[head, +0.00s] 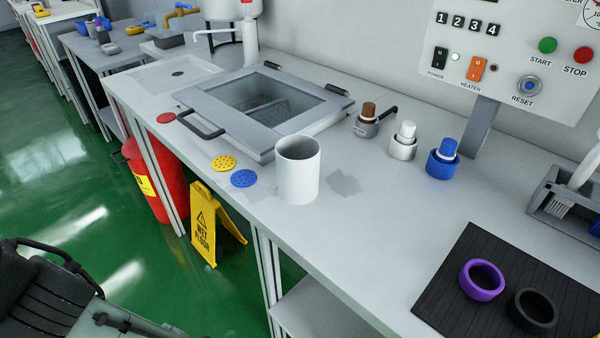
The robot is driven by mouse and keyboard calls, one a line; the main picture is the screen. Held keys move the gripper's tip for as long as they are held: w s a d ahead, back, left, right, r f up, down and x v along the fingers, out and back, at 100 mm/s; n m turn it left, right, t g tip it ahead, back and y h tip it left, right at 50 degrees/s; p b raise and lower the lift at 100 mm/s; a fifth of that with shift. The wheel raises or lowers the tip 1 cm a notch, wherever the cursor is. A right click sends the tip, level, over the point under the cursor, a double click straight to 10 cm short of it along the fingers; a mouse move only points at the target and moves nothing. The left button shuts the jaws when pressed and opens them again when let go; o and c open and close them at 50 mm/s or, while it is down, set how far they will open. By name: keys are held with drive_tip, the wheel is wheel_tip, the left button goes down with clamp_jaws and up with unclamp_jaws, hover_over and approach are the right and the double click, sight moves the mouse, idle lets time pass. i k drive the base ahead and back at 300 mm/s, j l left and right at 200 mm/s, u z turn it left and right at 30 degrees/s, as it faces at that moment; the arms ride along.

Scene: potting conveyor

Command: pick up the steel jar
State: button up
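Three small capped vessels stand in a row on the white counter (345,245), below the control panel. The left one is a grey metallic jar (366,128) with a brown cap and a black handle sticking out to the right. The middle one is a pale, silvery jar (402,150) with a white cap. The right one is blue (440,168) with a blue and white cap. Both the left and middle ones look metallic, so I cannot tell for certain which is the steel jar. All stand upright and apart. I cannot make out my gripper in this view.
A tall white open cylinder (298,178) stands left of the jars. Behind it is a lidded glass-topped basin (215,105). Yellow (223,162), blue (243,178) and red (166,117) discs lie near the front edge. A black mat (455,275) holds purple (481,280) and black (532,312) rings.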

sight(298, 165)
drive_tip(key=k+j+z, duration=0.1)
drive_tip(key=j, duration=0.35)
drive_tip(key=k+j+z, duration=0.15)
drive_tip(key=k+j, duration=0.2)
drive_tip(key=k+j+z, duration=0.1)
drive_tip(key=k+j, duration=0.15)
drive_tip(key=j, duration=0.3)
drive_tip(key=i+j, duration=0.35)
drive_tip(key=i+l, duration=0.05)
drive_tip(key=i, duration=0.05)
